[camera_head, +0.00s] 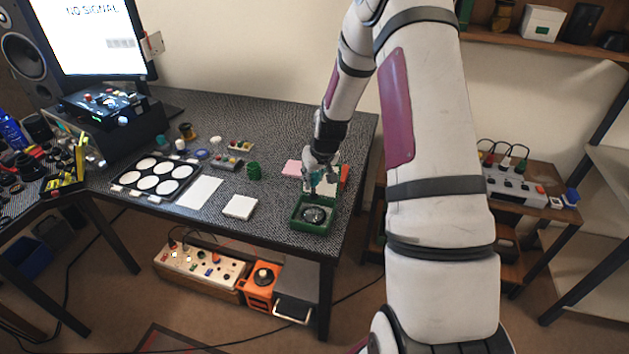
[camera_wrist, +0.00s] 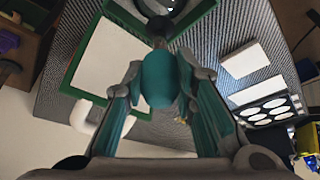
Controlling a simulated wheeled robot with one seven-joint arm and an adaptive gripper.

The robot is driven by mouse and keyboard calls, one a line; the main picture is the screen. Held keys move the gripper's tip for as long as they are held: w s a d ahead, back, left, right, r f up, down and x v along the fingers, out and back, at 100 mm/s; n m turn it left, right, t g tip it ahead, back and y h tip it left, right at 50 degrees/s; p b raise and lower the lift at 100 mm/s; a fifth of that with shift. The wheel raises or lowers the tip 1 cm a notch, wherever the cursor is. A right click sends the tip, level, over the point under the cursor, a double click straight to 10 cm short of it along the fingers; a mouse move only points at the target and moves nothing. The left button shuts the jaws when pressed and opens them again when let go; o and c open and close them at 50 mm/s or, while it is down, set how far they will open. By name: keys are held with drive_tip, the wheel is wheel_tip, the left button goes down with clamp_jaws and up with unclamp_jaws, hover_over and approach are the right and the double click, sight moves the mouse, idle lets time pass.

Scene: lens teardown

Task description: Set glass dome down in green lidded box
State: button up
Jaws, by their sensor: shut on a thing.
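The green lidded box (camera_head: 299,226) stands near the table's right front edge. Its lid, pale inside with a green rim (camera_wrist: 73,82), is open on the side away from the head camera. A round glassy disc, which looks like the glass dome (camera_head: 314,215), shows inside the box's walls. My gripper (camera_head: 314,189) is above the box. In the wrist view its teal fingers are shut on a teal bulb (camera_wrist: 158,78) with a dark stem pointing toward the box. The box is cut off at the top there. I cannot tell whether the stem touches the dome.
A white block (camera_head: 240,207), a white sheet (camera_head: 199,192) and a black tray of white discs (camera_head: 133,185) lie to the left. A green cylinder (camera_head: 254,170) stands behind the block. A pink pad (camera_head: 292,168) lies behind the box. Clear table separates block and box.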

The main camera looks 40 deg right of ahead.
drive_tip(key=shift+r+p, duration=0.5)
drive_tip(key=shift+r, duration=1.1)
